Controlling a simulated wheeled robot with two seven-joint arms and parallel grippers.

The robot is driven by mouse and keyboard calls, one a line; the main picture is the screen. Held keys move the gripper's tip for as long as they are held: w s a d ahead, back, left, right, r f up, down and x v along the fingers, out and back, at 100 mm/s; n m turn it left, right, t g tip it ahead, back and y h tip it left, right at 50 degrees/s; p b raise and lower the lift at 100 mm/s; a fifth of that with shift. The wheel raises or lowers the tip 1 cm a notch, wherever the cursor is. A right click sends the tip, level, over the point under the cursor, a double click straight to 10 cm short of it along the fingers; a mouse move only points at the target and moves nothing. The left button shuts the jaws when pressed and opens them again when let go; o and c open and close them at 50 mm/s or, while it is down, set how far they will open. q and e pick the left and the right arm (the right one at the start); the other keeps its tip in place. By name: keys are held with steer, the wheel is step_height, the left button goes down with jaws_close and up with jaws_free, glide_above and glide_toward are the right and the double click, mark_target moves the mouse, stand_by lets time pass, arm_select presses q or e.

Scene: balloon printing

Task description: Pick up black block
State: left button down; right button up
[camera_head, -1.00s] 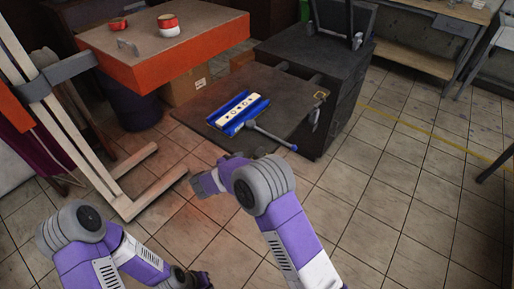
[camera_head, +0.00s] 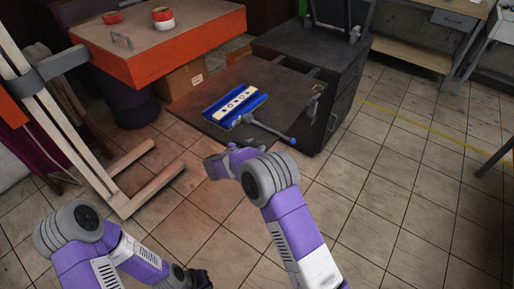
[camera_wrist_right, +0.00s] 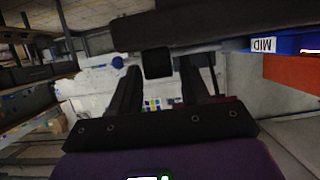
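A small black block (camera_wrist_right: 157,62) shows in the right wrist view, just below a long dark slab (camera_wrist_right: 200,25); I cannot tell whether it is fixed to the slab. My right gripper (camera_wrist_right: 157,78) has its two dark fingers apart, one on each side of the block in the picture, with no visible grip on it. In the head view my right wrist (camera_head: 218,165) is at the near edge of the dark tabletop (camera_head: 205,122), and its fingertips are hard to make out. My left gripper (camera_head: 200,279) is low at the bottom, partly cut off, its fingers unclear.
A blue tray with a white patterned strip (camera_head: 237,105) lies on the dark tabletop, with a blue-ended handle (camera_head: 270,132) beside it. An orange-sided table (camera_head: 170,58) carries red and white rolls. A pale frame (camera_head: 75,130) stands left. Tiled floor (camera_head: 385,200) is clear at right.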

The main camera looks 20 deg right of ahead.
steer(key=c, duration=0.7)
steer(key=shift+r, duration=0.1)
